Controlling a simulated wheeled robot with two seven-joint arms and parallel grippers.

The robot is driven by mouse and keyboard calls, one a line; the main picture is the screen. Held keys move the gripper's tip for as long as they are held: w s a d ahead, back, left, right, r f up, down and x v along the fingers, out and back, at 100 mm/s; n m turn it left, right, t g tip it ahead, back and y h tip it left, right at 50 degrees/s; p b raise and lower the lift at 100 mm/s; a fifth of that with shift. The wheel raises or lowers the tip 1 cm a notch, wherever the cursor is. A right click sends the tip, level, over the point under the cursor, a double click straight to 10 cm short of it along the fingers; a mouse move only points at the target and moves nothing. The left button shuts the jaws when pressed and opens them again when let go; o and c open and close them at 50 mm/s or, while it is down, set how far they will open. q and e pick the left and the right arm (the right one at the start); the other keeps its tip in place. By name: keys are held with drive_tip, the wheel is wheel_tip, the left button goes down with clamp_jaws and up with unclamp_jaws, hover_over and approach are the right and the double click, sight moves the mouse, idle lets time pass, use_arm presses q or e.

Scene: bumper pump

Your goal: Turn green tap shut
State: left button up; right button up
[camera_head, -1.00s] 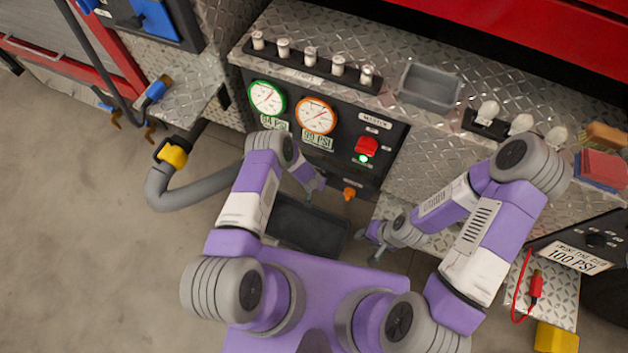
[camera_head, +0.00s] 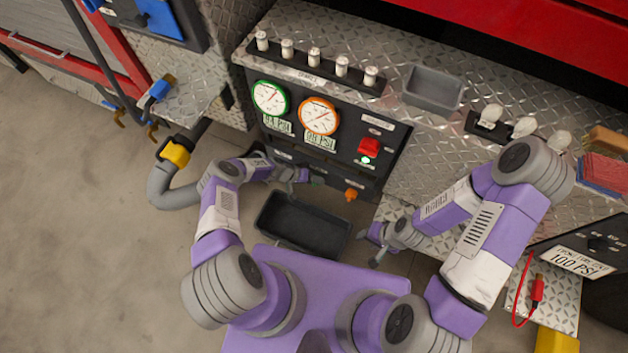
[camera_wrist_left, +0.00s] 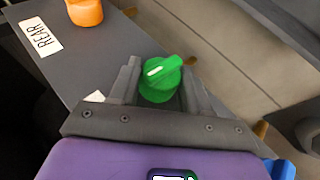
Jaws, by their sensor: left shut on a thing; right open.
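The green tap (camera_wrist_left: 160,80) shows in the left wrist view as a round green knob with a white mark on its top. My left gripper (camera_wrist_left: 162,84) is shut on it, with one finger on each side. In the head view my left gripper (camera_head: 301,175) is at the lower part of the black pump panel (camera_head: 335,152), and only a small bit of the green tap (camera_head: 317,180) shows there. My right gripper (camera_head: 372,246) is open and empty, low in front of the truck and right of the black bin.
An orange tap (camera_head: 351,195) is right of the green one, beside a REAR label (camera_wrist_left: 41,37) in the wrist view. Green (camera_head: 270,97) and orange (camera_head: 318,117) gauges and a red switch (camera_head: 369,147) are above. A black bin (camera_head: 303,225) is below the panel.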

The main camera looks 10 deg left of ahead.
use_arm(q)
drive_tip(key=shift+w+h, duration=0.1)
drive_tip(key=shift+h, duration=0.5)
drive_tip(key=o, duration=0.8)
drive_tip(key=shift+c, duration=0.2)
drive_tip(key=p+v, duration=0.3)
drive_tip(key=v, duration=0.4)
drive_tip(key=shift+a, duration=0.2)
drive_tip(key=shift+r, duration=0.2)
